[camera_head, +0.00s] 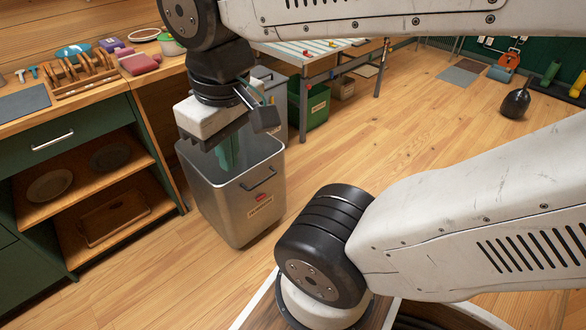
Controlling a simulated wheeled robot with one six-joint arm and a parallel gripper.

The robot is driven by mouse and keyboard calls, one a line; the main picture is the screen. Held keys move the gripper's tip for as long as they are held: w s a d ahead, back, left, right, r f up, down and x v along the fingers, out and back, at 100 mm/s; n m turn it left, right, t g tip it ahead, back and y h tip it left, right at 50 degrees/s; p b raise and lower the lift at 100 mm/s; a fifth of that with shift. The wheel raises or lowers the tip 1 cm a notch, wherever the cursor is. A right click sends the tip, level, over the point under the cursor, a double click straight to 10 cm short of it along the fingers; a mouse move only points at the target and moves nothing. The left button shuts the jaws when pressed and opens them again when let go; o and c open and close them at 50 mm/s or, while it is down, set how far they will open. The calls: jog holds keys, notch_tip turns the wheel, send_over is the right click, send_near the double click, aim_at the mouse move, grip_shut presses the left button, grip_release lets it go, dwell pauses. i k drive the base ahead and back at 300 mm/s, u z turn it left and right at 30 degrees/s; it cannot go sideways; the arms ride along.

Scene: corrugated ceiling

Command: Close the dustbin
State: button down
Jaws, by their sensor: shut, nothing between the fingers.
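The dustbin (222,200) is a grey metal bin standing on the wooden floor, left of the middle. It has a dark handle and a red and white label on its front. Its top is open, and a green shape shows inside, partly hidden. I cannot make out a lid; my gripper covers part of the back rim. My gripper (213,138) hangs over the bin's opening, with its dark fingers shut and empty. I cannot tell whether it touches the rim.
A green cabinet with open shelves (72,170) stands close on the left, its wooden top holding a rack and pink blocks (138,62). A table (300,60) with a green bin (312,107) stands behind.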

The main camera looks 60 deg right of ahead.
aim_at(227, 200)
jog(key=u, duration=0.65)
jog(key=i, duration=0.7)
jog(key=z, duration=0.85)
jog(key=i, duration=0.35)
jog(key=z, duration=0.35)
